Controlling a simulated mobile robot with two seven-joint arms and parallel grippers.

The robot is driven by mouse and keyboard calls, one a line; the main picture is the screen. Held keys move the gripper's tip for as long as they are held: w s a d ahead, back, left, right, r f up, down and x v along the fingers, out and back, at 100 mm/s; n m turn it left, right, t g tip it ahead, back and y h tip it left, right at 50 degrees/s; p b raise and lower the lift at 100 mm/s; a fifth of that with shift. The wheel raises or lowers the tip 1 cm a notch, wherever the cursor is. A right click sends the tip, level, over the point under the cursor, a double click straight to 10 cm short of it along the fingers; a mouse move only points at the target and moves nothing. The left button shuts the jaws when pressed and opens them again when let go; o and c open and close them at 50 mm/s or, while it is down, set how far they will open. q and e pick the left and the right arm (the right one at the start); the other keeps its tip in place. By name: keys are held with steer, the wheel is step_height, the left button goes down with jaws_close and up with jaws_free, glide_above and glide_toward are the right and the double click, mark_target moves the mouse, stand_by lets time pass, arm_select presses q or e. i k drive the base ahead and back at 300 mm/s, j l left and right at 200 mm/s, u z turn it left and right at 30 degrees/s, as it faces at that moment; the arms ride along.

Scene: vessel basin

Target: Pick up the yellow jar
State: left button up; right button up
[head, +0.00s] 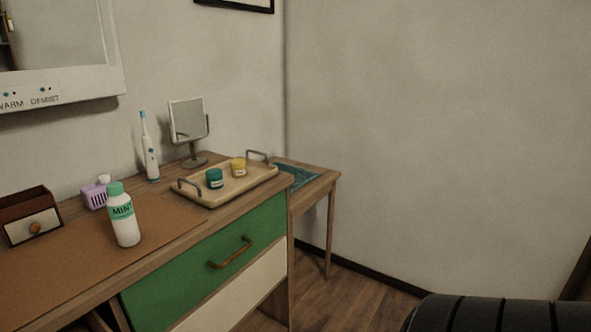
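The yellow jar (238,167) is small and stands upright on a light wooden tray (216,200) with grey handles, on the cabinet top. A teal jar (214,179) stands on the same tray, just left of the yellow one. No gripper shows in the head view, so I cannot tell the state of either.
A white mint bottle (125,220), a purple basket (95,196), an electric toothbrush (149,150) and a mirror on a stand (188,121) are left of or behind the tray. A small brown drawer box (31,216) sits far left. A side table (316,184) adjoins the cabinet's right end.

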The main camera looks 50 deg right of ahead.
mark_target(238, 169)
steer(key=k+j+z, duration=0.1)
steer(key=z, duration=1.3)
steer(key=i, duration=0.2)
